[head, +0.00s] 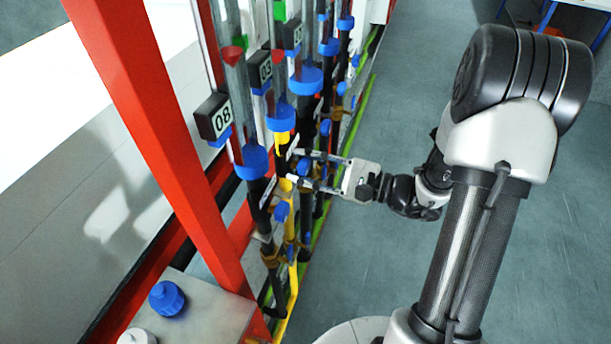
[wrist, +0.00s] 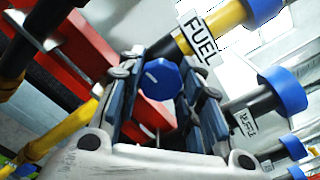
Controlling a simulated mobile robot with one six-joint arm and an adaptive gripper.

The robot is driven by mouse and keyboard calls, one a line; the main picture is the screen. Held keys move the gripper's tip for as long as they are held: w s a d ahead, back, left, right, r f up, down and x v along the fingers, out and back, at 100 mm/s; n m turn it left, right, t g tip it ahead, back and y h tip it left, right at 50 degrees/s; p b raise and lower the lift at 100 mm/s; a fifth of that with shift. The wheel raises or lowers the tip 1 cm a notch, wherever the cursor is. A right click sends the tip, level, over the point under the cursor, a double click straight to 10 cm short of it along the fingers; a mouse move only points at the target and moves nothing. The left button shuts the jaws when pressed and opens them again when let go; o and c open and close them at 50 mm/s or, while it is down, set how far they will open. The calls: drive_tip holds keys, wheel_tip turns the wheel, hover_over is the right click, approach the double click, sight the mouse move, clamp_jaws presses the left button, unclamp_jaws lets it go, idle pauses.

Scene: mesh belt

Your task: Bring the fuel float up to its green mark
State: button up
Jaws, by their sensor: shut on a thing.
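The fuel line is a yellow pipe section with a FUEL label (wrist: 198,38) in the wrist view. My gripper (head: 304,168) reaches in from the right in the head view. In the wrist view its fingers (wrist: 162,68) are closed on the two sides of the blue knob. Above the fuel line's yellow section (head: 282,138) stands a clear tube with a red float (head: 277,55). A green mark (head: 279,10) shows higher on this tube, well above the float.
A tube with number plate 08 (head: 214,118) stands nearer, with its red float (head: 232,55) a little below a green mark. Several similar tubes recede behind. A red frame post (head: 150,110) stands at left. Open grey floor (head: 390,110) lies to the right.

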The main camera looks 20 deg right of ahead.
drive_tip(key=n+b, duration=0.4)
drive_tip(key=b, duration=0.1)
drive_tip(key=shift+f+n, duration=0.2)
drive_tip(key=shift+n, duration=0.1)
drive_tip(key=n+b, duration=0.2)
drive_tip(key=b, duration=0.1)
drive_tip(key=shift+r+n, duration=0.2)
drive_tip(key=shift+n, duration=0.1)
drive_tip(key=shift+b, duration=0.3)
drive_tip(key=o, duration=1.1)
drive_tip(key=v, duration=1.2)
